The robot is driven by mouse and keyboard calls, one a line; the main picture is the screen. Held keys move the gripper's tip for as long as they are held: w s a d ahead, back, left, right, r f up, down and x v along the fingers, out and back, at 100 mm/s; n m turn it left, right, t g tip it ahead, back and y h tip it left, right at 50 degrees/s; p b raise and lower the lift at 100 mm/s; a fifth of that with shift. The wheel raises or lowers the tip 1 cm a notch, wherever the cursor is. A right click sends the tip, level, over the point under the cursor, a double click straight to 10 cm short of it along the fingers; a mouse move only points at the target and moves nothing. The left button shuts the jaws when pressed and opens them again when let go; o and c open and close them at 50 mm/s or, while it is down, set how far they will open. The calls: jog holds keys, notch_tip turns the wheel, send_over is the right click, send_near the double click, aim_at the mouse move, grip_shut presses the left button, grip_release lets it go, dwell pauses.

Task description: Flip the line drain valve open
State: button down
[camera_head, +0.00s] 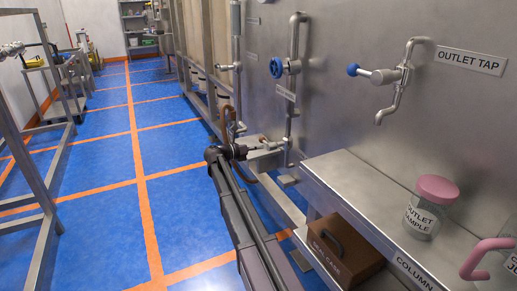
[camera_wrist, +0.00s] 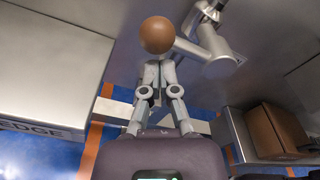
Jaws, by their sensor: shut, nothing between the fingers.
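A brown ball knob (camera_wrist: 158,35) shows at the top of the wrist view, just beyond my fingertips. A short metal stem joins it to a grey metal valve body and pipe (camera_wrist: 212,48) on its right. No label shows on this fitting. My gripper (camera_wrist: 160,68) is shut and empty, its fingertips close together just below the knob; I cannot tell whether they touch it. In the head view my gripper (camera_head: 268,146) reaches right toward the low pipework (camera_head: 288,140) on the steel wall. My arm and the pipes make the knob hard to make out there.
A blue handwheel (camera_head: 276,68) is on the pipe above. The blue-knobbed outlet tap (camera_head: 384,75) is at right. A steel shelf (camera_head: 345,175) holds a pink-lidded jar (camera_head: 428,205), with a brown box (camera_head: 343,250) below. Blue floor (camera_head: 100,165) is clear at left.

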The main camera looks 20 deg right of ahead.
jog(key=shift+w+r+m+p, duration=0.15)
jog(key=shift+r+m+p, duration=0.3)
jog(key=shift+m, duration=0.45)
jog(key=shift+r+m+p, duration=0.8)
jog(key=shift+m+p, duration=0.05)
jog(key=shift+m, duration=0.35)
jog(key=s+r+m+p, duration=0.1)
jog(key=m, duration=0.3)
jog(key=s+r+m+t+p, duration=0.1)
jog(key=r+m+p, duration=0.1)
jog(key=m, duration=0.1)
jog(key=s+r+m+p, duration=0.1)
jog(key=r+m, duration=0.1)
jog(key=m, duration=0.2)
jog(key=shift+m+t, duration=0.3)
jog(key=shift+s, duration=0.15)
jog(key=shift+f, duration=0.1)
